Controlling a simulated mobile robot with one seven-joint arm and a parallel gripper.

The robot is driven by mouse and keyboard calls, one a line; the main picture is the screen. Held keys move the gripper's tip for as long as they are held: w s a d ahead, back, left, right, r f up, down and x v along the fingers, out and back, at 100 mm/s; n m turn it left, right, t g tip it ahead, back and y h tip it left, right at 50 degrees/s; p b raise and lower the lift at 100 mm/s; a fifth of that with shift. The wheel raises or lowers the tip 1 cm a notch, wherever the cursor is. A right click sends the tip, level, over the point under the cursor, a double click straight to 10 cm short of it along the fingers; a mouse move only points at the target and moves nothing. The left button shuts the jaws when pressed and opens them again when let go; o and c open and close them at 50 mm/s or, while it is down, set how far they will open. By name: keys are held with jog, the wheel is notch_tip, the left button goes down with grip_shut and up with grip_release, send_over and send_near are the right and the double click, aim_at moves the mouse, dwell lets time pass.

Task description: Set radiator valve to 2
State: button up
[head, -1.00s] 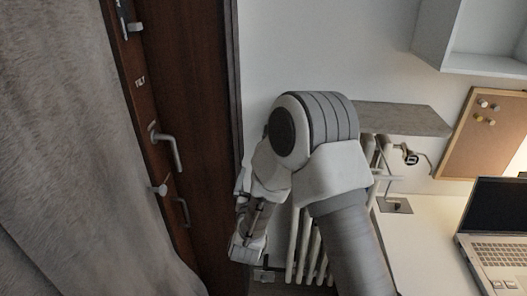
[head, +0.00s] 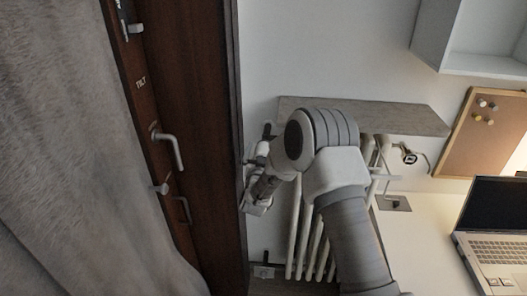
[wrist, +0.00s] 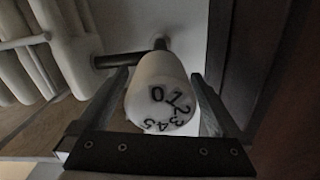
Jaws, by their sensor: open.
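The radiator valve (wrist: 160,92) is a white round knob in the wrist view, its end face towards the camera. The face shows 0, 1, 2, 3, 4 and 5 around its rim, with 0 and 1 at the top and 2 at the right. My gripper (wrist: 160,76) is open, with one dark finger on each side of the knob. A small gap seems to show beside it; contact is unclear. A dark pipe (wrist: 118,61) runs left behind the knob. In the head view, I cannot make out the knob near my arm.
The white radiator (head: 307,235) stands behind my arm, under a wooden shelf (head: 385,118). A dark wooden door (head: 195,100) is close on the left, with a grey curtain (head: 70,150) before it. A desk with a laptop (head: 495,235) is on the right.

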jog(key=c, duration=1.3)
jog(key=shift+c, duration=0.2)
jog(key=shift+f+m+b, duration=0.15)
jog(key=shift+m+b, duration=0.15)
jog(key=shift+b, duration=0.4)
jog(key=m+b, duration=0.1)
jog(key=b, duration=0.2)
jog(key=shift+d+f+m+b, duration=0.1)
jog(key=shift+f+m+b, duration=0.15)
jog(key=shift+m+b, duration=0.15)
jog(key=m+b, duration=0.6)
jog(key=b, duration=0.5)
jog(key=shift+d+f, duration=0.1)
jog(key=m+b, duration=0.5)
jog(key=b, duration=0.3)
jog(key=shift+m+b, duration=0.3)
jog(key=shift+b, duration=0.05)
jog(key=m+b, duration=0.3)
jog(key=b, duration=0.1)
jog(key=shift+m+b, duration=0.3)
jog(key=shift+m, duration=0.1)
jog(key=shift+r, duration=0.2)
